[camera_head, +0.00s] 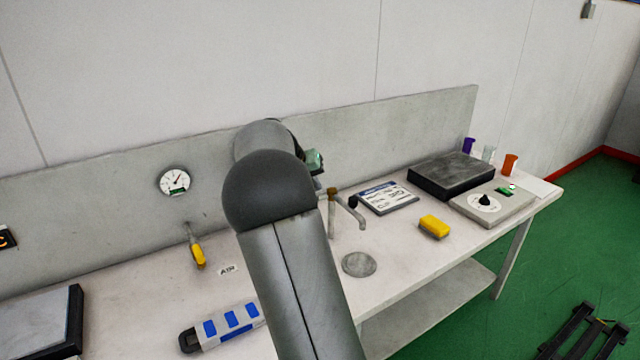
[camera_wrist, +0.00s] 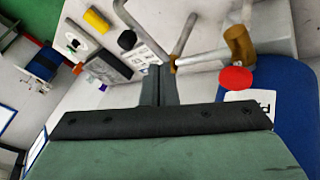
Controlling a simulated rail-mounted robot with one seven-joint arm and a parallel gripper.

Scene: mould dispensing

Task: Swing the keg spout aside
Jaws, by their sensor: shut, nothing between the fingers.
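The keg spout is a grey metal pipe (camera_head: 350,213) beside a brass upright (camera_head: 331,200) at the middle of the bench. In the wrist view, grey pipe (camera_wrist: 186,35) and a brass fitting (camera_wrist: 240,46) stand just beyond my fingers. A blue body (camera_wrist: 290,100), apparently the keg, shows at the right there; my arm hides it in the head view. My gripper (camera_wrist: 160,72) is shut and empty, its fingertips close to the pipe. I cannot tell whether they touch it. In the head view my arm covers most of the gripper.
A clipboard-like card (camera_head: 387,197), a yellow block (camera_head: 434,226) and a round grey disc (camera_head: 359,264) lie near the spout. A black-topped box (camera_head: 459,173) and a dial panel (camera_head: 492,207) stand to the right. A blue-marked tool (camera_head: 222,326) lies front left.

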